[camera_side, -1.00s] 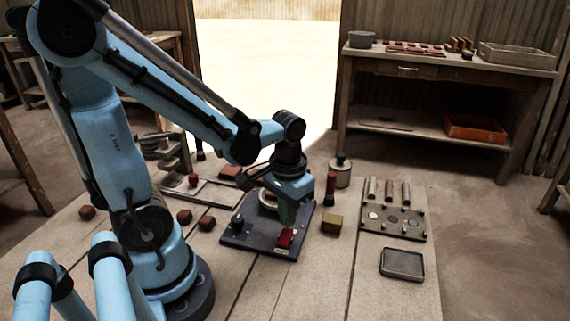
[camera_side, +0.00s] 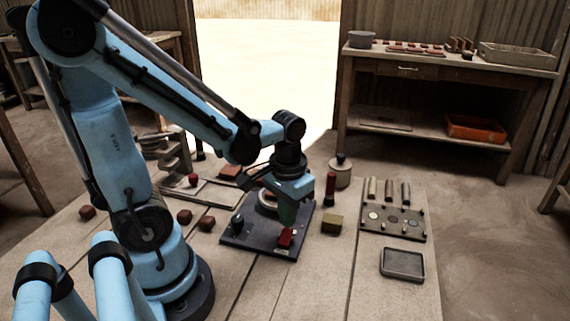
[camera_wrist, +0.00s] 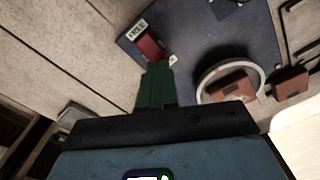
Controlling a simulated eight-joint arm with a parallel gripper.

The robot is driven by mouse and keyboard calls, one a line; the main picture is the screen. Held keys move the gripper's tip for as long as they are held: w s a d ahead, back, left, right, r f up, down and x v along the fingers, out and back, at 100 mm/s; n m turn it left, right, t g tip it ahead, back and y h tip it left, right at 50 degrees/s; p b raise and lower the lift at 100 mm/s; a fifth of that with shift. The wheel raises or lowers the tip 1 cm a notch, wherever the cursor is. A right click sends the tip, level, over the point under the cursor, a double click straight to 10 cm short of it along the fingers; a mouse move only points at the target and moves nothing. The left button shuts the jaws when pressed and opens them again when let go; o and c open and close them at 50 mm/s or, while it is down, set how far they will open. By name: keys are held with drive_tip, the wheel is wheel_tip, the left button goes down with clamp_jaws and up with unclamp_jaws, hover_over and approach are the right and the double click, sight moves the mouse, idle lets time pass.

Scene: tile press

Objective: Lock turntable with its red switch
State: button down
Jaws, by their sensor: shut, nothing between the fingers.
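The red switch (camera_side: 286,237) sits near the front edge of the dark turntable base (camera_side: 242,238). In the wrist view the red switch (camera_wrist: 151,47) lies beside a pale label (camera_wrist: 137,30) that seems to read FREE. The turntable's pale ring (camera_wrist: 204,82) surrounds a reddish-brown block (camera_wrist: 232,87). My gripper (camera_side: 287,222) points down just above and beside the switch. Its green fingers (camera_wrist: 157,70) are together and empty, with their tips at the switch's near end. I cannot tell whether they touch it. My wrist hides part of the ring in the side view.
A yellowish block (camera_side: 332,225) and a red-topped upright tool (camera_side: 330,188) stand right of the base. Several red-brown blocks (camera_side: 207,223) lie left. The front table boards are clear.

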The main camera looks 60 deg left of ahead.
drive_tip(key=shift+f, duration=1)
idle(0.6)
drive_tip(key=shift+r, duration=3.5)
drive_tip(key=w+d+r+m+t, duration=0.3)
drive_tip(key=r+t, duration=0.1)
drive_tip(key=t, duration=0.3)
drive_tip(key=shift+w, duration=0.15)
